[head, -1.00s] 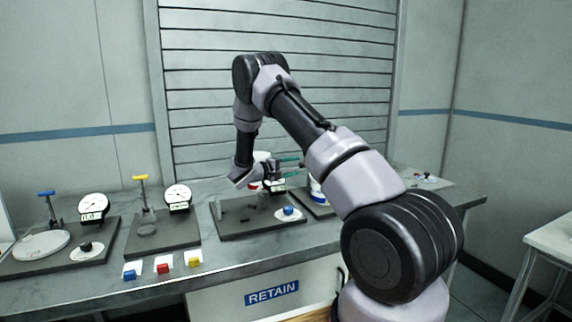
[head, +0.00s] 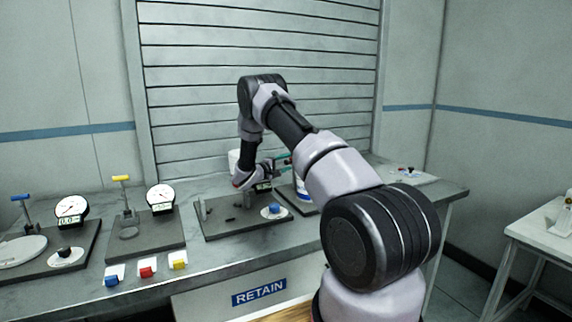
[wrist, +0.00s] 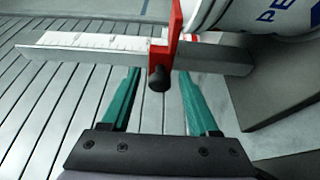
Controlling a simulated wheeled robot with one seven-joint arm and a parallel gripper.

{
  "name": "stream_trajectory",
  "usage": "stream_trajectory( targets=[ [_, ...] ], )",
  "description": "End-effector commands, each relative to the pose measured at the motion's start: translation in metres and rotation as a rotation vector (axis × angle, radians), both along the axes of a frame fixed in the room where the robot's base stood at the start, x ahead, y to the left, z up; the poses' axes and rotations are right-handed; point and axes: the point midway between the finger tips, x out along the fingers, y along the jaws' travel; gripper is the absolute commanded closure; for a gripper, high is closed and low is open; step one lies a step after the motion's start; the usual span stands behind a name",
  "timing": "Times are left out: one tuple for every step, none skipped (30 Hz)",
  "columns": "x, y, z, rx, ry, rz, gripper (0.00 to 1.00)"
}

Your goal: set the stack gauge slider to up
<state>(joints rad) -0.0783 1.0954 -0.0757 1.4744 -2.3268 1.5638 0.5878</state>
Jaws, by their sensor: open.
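The stack gauge shows in the wrist view as a pale metal rail (wrist: 60,52) with a white printed scale (wrist: 90,41). A red slider (wrist: 174,45) with a black knob (wrist: 158,79) sits on the rail, nearer its right end in that picture. My gripper (wrist: 159,74) is open, with its teal fingers apart on either side of the knob. I cannot tell whether either finger touches it. In the head view my gripper (head: 285,163) is small, over the back of the bench, and the slider cannot be made out there.
A white container (wrist: 250,14) with blue lettering stands close beside the slider in the wrist view. On the bench are dial gauges (head: 160,197) and blue, red and yellow buttons (head: 147,268).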

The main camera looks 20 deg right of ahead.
Motion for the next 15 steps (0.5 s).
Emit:
stream_trajectory(
  targets=[
    [0.0007,-0.0012,-0.0003,0.001,0.0,0.0,0.39],
    [0.0009,-0.0017,-0.0003,0.001,0.0,0.0,0.39],
    [0.001,-0.002,-0.0002,0.001,0.0,0.0,0.39],
    [0.001,-0.0021,-0.0002,0.001,0.0,0.0,0.39],
    [0.001,-0.0021,-0.0002,0.001,0.0,0.0,0.39],
    [0.001,-0.0021,-0.0001,0.0,0.0,0.0,0.39],
    [0.001,-0.0021,-0.0001,0.0,0.0,0.0,0.39],
    [0.001,-0.0021,0.0,0.0,0.0,0.0,0.39],
    [0.001,-0.0021,0.0,0.0,0.0,0.0,0.43],
    [0.001,-0.0021,0.0,0.0,0.0,0.0,0.54],
    [0.0009,-0.002,0.0,0.0,0.0,0.0,0.66],
    [0.0009,-0.0021,0.0001,0.0,0.0,0.0,0.81],
    [0.0008,-0.002,0.0001,0.0,0.0,0.0,0.93],
    [0.0008,-0.002,0.0001,0.0,0.0,0.0,1.0],
    [0.0008,-0.002,0.0001,0.0,0.0,0.0,1.0]
  ],
)
